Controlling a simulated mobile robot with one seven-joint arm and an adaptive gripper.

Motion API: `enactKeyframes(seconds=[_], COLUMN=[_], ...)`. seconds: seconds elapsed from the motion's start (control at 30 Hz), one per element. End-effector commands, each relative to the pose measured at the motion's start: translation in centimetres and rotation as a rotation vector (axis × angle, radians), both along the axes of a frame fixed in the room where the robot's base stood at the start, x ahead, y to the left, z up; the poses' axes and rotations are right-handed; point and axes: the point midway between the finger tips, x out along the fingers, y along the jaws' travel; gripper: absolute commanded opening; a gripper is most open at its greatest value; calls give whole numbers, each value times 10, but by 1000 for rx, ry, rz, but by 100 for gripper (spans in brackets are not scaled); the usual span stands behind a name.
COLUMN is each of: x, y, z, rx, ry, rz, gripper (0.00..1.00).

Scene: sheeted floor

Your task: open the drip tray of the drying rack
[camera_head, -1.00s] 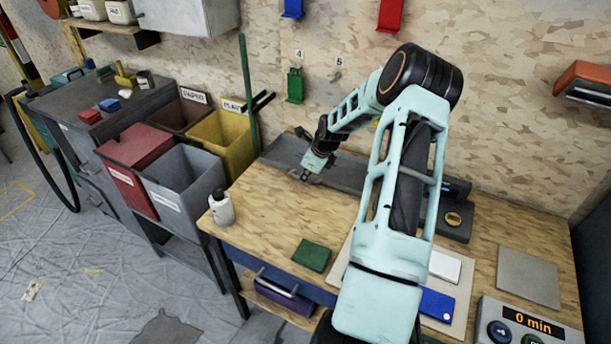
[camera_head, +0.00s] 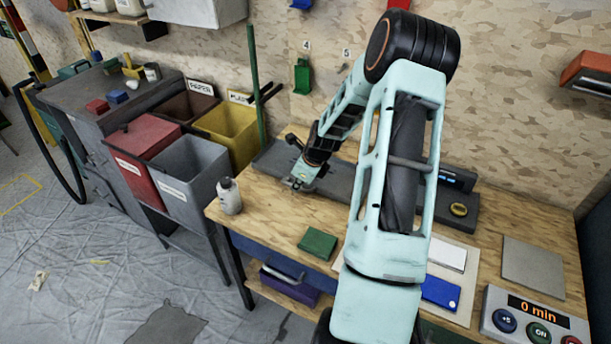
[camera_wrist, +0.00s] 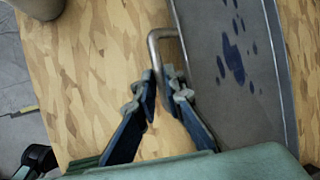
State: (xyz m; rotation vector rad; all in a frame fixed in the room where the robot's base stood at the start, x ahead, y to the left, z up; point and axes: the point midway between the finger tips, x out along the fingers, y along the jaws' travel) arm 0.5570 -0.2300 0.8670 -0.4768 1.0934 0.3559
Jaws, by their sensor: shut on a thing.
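The grey drip tray (camera_wrist: 225,60) fills the right of the wrist view, with dark wet-looking spots on its floor. Its bent metal handle (camera_wrist: 154,36) stands out from its near left side. My gripper (camera_wrist: 163,88) is shut on the handle, one finger on each side; the fingers hide the handle's lower part. In the head view my gripper (camera_head: 299,184) is low over the wooden bench at the front of the long grey drying rack (camera_head: 345,185). My arm covers part of the rack there.
A green block (camera_head: 317,243) lies nearer the front. Red, grey and yellow bins (camera_head: 225,130) stand to the left. Bare bench lies between bottle and green block.

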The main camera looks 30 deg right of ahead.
Motion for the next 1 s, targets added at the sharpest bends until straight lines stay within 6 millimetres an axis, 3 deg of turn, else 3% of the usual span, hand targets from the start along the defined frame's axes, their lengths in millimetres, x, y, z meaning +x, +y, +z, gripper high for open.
enactKeyframes(seconds=[0.1,0.23,0.63,0.67,0.8,1.0], x=[-9,-18,-20,-20,-20,-21], y=[21,34,36,36,36,36], z=[1,1,2,2,2,1], rx=[-1,-2,-5,-5,-4,-3], ry=[-4,-4,-5,-5,-5,-4], rz=[3,2,-1,-1,-2,-2], gripper=[0,0,0,13,27,27])
